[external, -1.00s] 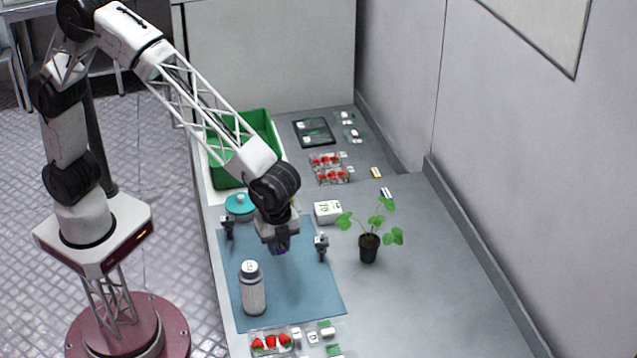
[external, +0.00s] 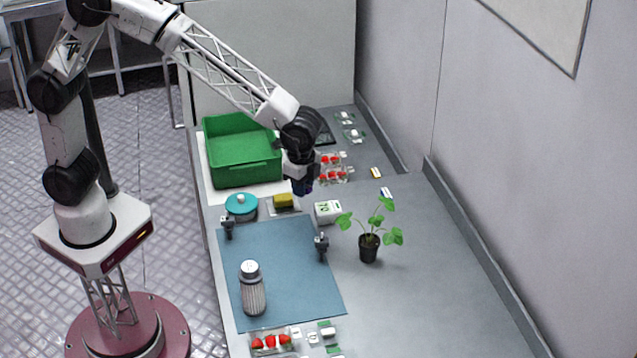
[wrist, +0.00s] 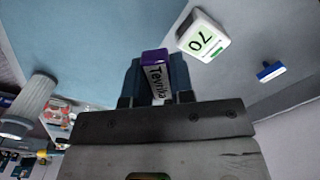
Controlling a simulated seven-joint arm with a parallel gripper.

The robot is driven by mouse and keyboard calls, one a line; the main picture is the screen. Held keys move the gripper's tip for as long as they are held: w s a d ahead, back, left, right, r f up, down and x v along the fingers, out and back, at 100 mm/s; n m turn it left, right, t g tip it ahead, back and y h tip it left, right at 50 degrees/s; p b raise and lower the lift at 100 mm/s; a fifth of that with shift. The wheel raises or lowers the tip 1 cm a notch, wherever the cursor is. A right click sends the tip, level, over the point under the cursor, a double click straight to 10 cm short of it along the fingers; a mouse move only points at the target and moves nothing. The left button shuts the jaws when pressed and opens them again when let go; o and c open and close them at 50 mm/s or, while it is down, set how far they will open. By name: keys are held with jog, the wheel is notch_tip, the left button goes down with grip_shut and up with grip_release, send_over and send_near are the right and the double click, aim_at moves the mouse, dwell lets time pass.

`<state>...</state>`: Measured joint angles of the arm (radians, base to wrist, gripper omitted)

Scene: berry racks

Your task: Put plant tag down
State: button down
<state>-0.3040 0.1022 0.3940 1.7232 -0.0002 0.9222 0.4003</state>
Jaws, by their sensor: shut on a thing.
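The plant tag (wrist: 154,72) is a small purple-topped piece with a white lettered face. In the wrist view it stands upright between the dark fingertips. My gripper (external: 303,187) is shut on it and points down. In the external view it hangs over the back part of the bench, between the green crate and the berry packs, and the tag is mostly hidden by the fingers. A yellow tag (external: 376,172) and a blue tag (external: 386,192) lie on the bench to the right. The blue tag also shows in the wrist view (wrist: 270,70).
A white display box (external: 327,212) stands just in front of my gripper, with a potted plant (external: 369,248) beyond it. A green crate (external: 240,172), teal pot (external: 240,207), yellow sponge (external: 284,201) and grey bottle (external: 252,290) stand around. The blue mat (external: 285,270) is largely clear.

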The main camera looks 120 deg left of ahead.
jog(key=s+a+n, duration=0.5)
jog(key=s+a, duration=0.5)
jog(key=a, duration=0.4)
jog(key=s+a+n, duration=0.5)
jog(key=s+a, duration=0.5)
jog(key=a, duration=0.3)
notch_tip(320, 180, down, 8)
jog(key=shift+w, duration=0.25)
jog(key=shift+f, duration=0.1)
jog(key=shift+f, duration=3.05)
jog(key=shift+f, duration=0.15)
jog(key=shift+f, duration=1.75)
jog(key=shift+f, duration=0.1)
